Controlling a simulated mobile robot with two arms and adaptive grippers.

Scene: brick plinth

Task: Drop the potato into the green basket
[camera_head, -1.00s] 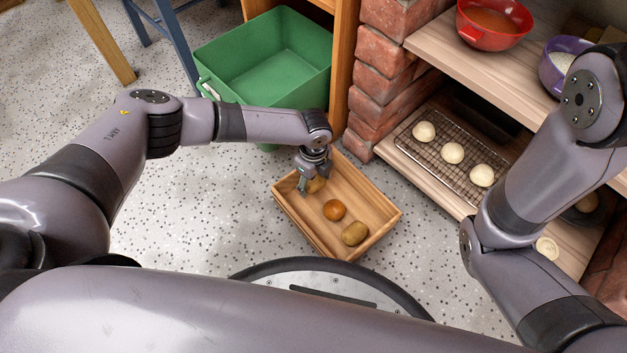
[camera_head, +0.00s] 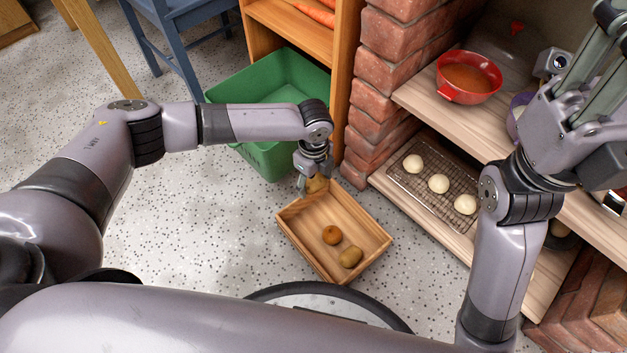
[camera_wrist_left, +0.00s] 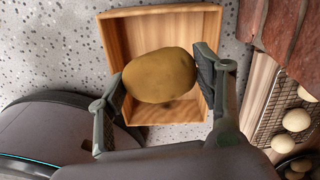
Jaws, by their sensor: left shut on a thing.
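My left gripper (camera_head: 312,180) is shut on a brown potato (camera_head: 318,185), just above the far-left edge of a wooden box (camera_head: 362,218). In the left wrist view the potato (camera_wrist_left: 160,75) sits between both fingers, with the box (camera_wrist_left: 212,35) below it. The green basket (camera_head: 268,150) stands on the floor behind my left forearm, which hides part of it. My right gripper (camera_head: 592,62) is at the upper right, in front of the shelves; whether it is open is unclear.
A brick pillar (camera_head: 385,90) and wooden cabinet (camera_head: 345,70) stand behind. Shelves at right hold a red bowl (camera_head: 466,92) and a rack (camera_head: 425,205) with pale dough balls. Speckled floor is open at left.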

